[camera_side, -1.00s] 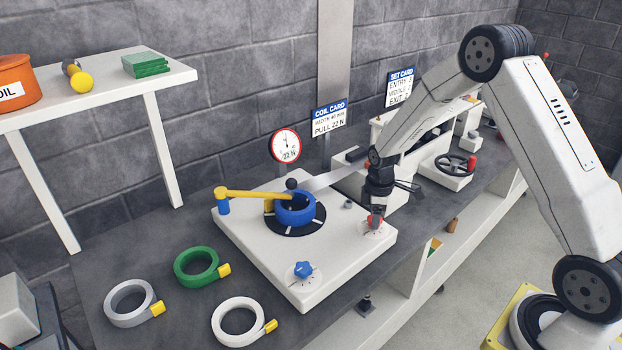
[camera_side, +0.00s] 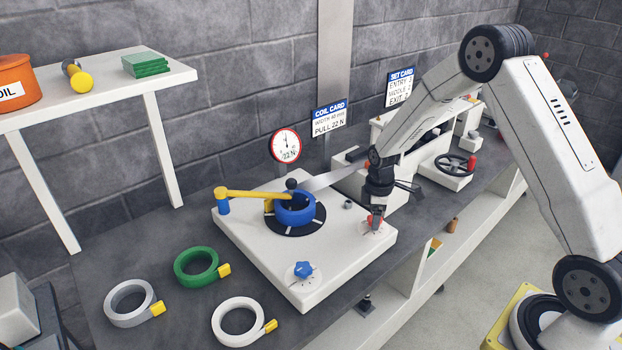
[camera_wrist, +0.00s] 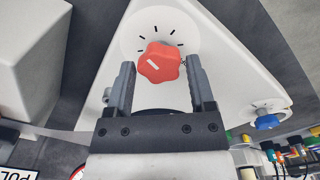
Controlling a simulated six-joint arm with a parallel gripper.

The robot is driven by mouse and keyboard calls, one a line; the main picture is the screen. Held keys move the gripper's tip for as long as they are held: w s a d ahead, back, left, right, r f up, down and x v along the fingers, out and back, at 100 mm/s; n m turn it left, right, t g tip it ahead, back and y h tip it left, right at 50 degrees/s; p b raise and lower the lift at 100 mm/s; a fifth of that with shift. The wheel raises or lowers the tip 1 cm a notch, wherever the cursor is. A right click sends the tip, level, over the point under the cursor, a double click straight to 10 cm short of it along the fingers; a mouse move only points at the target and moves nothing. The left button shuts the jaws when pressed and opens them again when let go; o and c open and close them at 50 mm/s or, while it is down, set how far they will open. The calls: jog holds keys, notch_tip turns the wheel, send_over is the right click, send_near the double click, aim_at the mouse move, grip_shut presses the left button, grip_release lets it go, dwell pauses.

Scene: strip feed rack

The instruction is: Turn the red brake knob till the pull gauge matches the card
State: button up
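The red brake knob (camera_side: 374,226) sits at the right front corner of the white feed plate. In the wrist view the knob (camera_wrist: 160,63) has a white pointer line aimed to the upper left over a dial with black ticks. My gripper (camera_side: 375,214) is just above the knob, pointing down. In the wrist view my gripper (camera_wrist: 161,64) is open, a finger on each side of the knob with visible gaps. The coil card (camera_side: 329,118) reads PULL 22 N.
A blue coil reel (camera_side: 295,208) with a yellow arm (camera_side: 250,195) stands on the plate (camera_side: 330,270). A blue knob (camera_side: 303,270) is at its front corner. Green, grey and white rings lie on the dark bench at left. A black handwheel (camera_side: 455,165) is at right.

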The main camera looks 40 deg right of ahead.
jog(key=shift+r, duration=0.1)
jog(key=shift+r, duration=2.9)
jog(key=shift+o, duration=0.2)
jog(key=shift+o, duration=1.3)
jog(key=shift+r, duration=0.15)
jog(key=shift+r, duration=2.85)
